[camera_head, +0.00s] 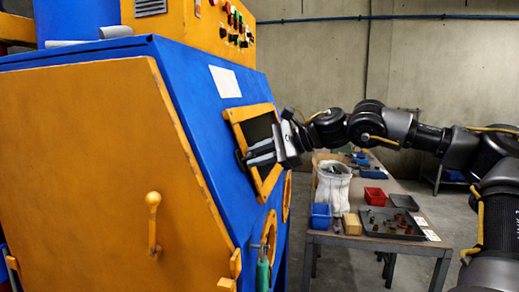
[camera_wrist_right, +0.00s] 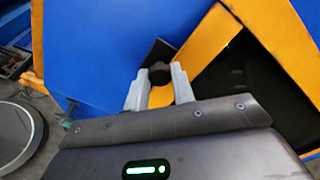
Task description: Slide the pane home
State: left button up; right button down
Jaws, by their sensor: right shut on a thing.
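The blue blaster cabinet (camera_head: 215,125) has a yellow window frame (camera_head: 236,113) on its sloped face. A dark pane (camera_head: 258,129) shows inside the frame, and a dark corner pokes out past the frame's left side. The wrist view also shows the dark pane (camera_wrist_right: 241,88) and yellow frame (camera_wrist_right: 205,38). My right gripper (camera_head: 256,154) is at the frame's left side, its grey fingers closed around a dark knob-like piece (camera_wrist_right: 160,72) by the protruding corner. The fingers hide part of the frame and pane. My left gripper is not in view.
A yellow door (camera_head: 85,170) with a handle (camera_head: 153,215) covers the cabinet's near side. Round yellow-rimmed ports (camera_head: 270,232) sit below the window. A table (camera_head: 400,243) with a blue bin (camera_head: 320,216), a white bag (camera_head: 333,187) and a dark tray (camera_head: 391,222) stands right.

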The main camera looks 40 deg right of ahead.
jog(key=c, duration=1.1)
grip_release()
jog(key=shift+s+d, duration=0.1)
jog(key=shift+f, duration=0.15)
jog(key=b+v, duration=0.3)
jog(key=v, duration=0.8)
jog(key=shift+b, duration=0.35)
